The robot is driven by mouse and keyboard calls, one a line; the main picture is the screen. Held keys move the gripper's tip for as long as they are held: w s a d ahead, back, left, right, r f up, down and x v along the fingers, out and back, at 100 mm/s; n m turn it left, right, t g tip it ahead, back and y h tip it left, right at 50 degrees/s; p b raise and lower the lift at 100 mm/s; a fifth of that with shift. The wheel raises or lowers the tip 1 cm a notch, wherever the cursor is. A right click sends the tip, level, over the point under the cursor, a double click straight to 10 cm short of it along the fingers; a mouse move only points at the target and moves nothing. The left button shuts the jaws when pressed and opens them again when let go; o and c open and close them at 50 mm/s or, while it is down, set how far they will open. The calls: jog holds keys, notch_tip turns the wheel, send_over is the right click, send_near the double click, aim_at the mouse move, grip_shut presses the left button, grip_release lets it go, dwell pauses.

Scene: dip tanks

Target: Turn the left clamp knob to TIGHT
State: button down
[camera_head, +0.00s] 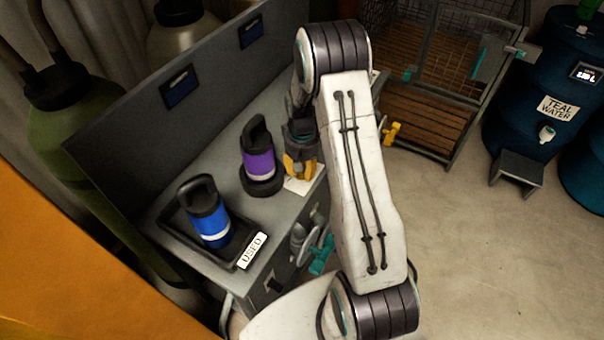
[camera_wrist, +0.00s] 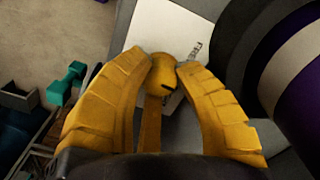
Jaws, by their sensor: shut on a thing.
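My gripper (camera_wrist: 164,60) has yellow fingers, and in the wrist view they are shut on a small yellow knob (camera_wrist: 165,78) with a dark mark on top. The knob is hidden by the fingers there. I cannot read which setting the knob's mark points to.
A purple-banded bottle (camera_head: 258,165) stands close beside my gripper in a dark ring. A blue-banded bottle (camera_head: 209,222) sits in a black tray labelled USED. A wire cage and blue drums stand across the open floor.

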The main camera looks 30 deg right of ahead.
jog(key=m+b, duration=0.2)
jog(key=m, duration=0.2)
jog(key=shift+s+f, duration=0.1)
jog(key=shift+f, duration=0.1)
jog(key=shift+m+b, duration=0.7)
jog(key=shift+m, duration=1)
jog(key=shift+r, duration=0.1)
jog(key=c, duration=0.9)
grip_release()
jog(key=shift+o, duration=0.2)
notch_tip(320, 180, up, 12)
